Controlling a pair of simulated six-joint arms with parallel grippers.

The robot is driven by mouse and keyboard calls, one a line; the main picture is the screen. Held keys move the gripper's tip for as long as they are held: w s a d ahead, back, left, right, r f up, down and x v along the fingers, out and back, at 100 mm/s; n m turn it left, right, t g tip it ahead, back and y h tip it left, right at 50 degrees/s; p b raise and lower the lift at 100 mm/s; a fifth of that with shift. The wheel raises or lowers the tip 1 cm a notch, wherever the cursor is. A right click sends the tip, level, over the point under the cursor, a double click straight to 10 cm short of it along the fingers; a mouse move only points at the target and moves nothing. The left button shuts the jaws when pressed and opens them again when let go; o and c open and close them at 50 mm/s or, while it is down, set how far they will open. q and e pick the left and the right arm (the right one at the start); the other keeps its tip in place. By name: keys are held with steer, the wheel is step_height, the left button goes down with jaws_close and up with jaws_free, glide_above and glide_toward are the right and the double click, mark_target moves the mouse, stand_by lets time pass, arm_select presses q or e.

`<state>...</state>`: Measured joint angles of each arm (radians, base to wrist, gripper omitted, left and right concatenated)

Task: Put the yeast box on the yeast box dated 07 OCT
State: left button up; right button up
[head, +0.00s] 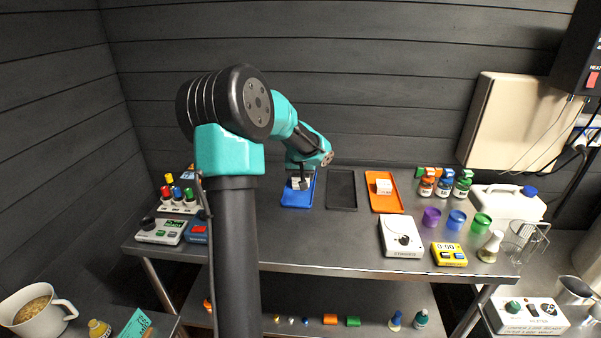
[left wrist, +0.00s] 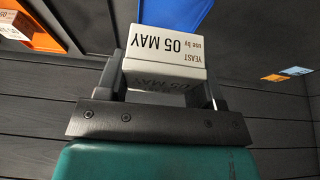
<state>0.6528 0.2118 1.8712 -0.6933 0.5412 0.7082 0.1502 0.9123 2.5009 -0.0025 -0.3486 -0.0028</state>
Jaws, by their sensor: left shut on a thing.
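My left gripper (head: 301,180) is over the blue tray (head: 294,200) at the back of the table. In the left wrist view its two fingers (left wrist: 165,85) are shut on a white and grey yeast box (left wrist: 165,50), whose label reads "use by 05 MAY", upside down in the picture. I cannot tell whether this box touches the blue tray. Another white box (head: 384,187) sits on the orange tray (head: 386,205); it also shows at the left wrist view's edge (left wrist: 14,27), its date too small to read. My right gripper is not in view.
An empty black tray (head: 342,190) lies between the blue and orange trays. Right of the trays stand small bottles (head: 444,184), coloured cups (head: 456,219), a white scale (head: 402,237) and a yellow timer (head: 449,254). A control box (head: 161,231) stands at the left. The table's front middle is clear.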

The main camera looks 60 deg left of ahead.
arm_select(q)
steer(key=w+a, duration=0.2)
steer(key=a, duration=0.2)
steer(key=w+a+f, duration=0.1)
steer(key=w+a, duration=0.2)
steer(key=a, duration=0.2)
steer(key=w+a, duration=0.3)
steer(key=a, duration=0.1)
steer(key=shift+w+a+f, duration=0.2)
steer(key=shift+a+f, duration=0.05)
steer(key=shift+a, duration=0.1)
steer(key=shift+f, duration=1.8)
steer(key=shift+f, duration=0.15)
steer(key=o, duration=0.9)
steer(key=shift+o, duration=0.2)
steer(key=v, duration=1.2)
